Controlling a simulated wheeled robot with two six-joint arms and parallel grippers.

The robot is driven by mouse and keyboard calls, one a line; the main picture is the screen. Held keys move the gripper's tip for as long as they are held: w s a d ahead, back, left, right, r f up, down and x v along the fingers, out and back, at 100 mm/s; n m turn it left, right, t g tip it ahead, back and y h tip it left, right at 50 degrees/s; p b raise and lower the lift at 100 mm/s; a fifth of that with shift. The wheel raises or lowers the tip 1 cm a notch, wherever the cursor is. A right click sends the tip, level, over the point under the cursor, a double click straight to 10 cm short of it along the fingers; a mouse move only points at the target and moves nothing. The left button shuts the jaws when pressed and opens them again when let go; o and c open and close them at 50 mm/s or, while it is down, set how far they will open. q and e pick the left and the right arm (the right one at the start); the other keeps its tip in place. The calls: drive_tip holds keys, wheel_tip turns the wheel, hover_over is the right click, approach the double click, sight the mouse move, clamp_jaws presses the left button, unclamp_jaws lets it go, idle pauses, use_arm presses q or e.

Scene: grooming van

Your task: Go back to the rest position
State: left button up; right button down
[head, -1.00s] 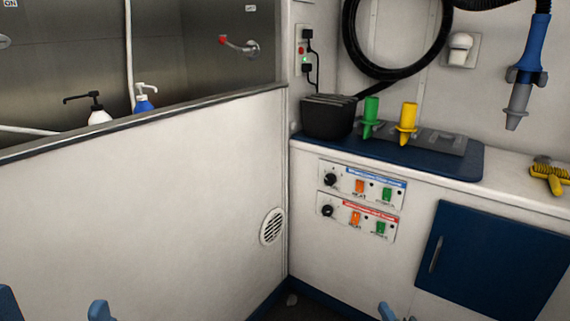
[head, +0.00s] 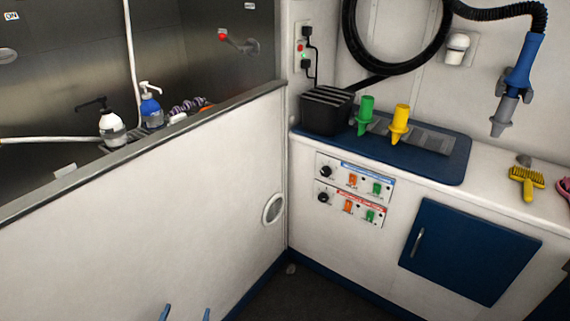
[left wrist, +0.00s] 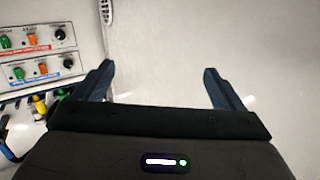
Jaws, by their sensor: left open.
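My left gripper (head: 186,314) shows only as two blue fingertips at the bottom edge of the head view, in front of the white tub wall. In the left wrist view its two fingers (left wrist: 165,85) stand wide apart with nothing between them. White panel surface lies beyond them. My right gripper is not in the head view.
A white wall (head: 150,220) with a grey rim closes off the wash tub at left. A counter with a blue mat (head: 455,165) holds green (head: 364,115) and yellow (head: 400,124) nozzles and a black box (head: 326,112). A blue cabinet door (head: 470,250) is below. Dark floor lies between.

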use_arm(q)
drive_tip(key=s+a+f+g+p, duration=0.1)
drive_tip(key=s+f+g+p, duration=0.35)
drive_tip(key=s+f, duration=0.45)
drive_tip(key=s+a+f+g+p, duration=0.1)
drive_tip(key=s+f+g+p, duration=0.1)
drive_tip(key=s, duration=0.6)
drive_tip(key=s+f+g+p, duration=0.3)
drive_tip(key=s+f+g, duration=0.2)
drive_tip(key=s, duration=0.4)
drive_tip(key=s+a+f+g+y+p, duration=0.1)
drive_tip(key=s+f+g+p, duration=0.1)
drive_tip(key=s+f, duration=0.4)
drive_tip(key=s+g, duration=0.1)
drive_tip(key=s, duration=0.2)
drive_tip(key=shift+a+n+g, duration=0.3)
drive_tip(key=shift+a+g, duration=0.05)
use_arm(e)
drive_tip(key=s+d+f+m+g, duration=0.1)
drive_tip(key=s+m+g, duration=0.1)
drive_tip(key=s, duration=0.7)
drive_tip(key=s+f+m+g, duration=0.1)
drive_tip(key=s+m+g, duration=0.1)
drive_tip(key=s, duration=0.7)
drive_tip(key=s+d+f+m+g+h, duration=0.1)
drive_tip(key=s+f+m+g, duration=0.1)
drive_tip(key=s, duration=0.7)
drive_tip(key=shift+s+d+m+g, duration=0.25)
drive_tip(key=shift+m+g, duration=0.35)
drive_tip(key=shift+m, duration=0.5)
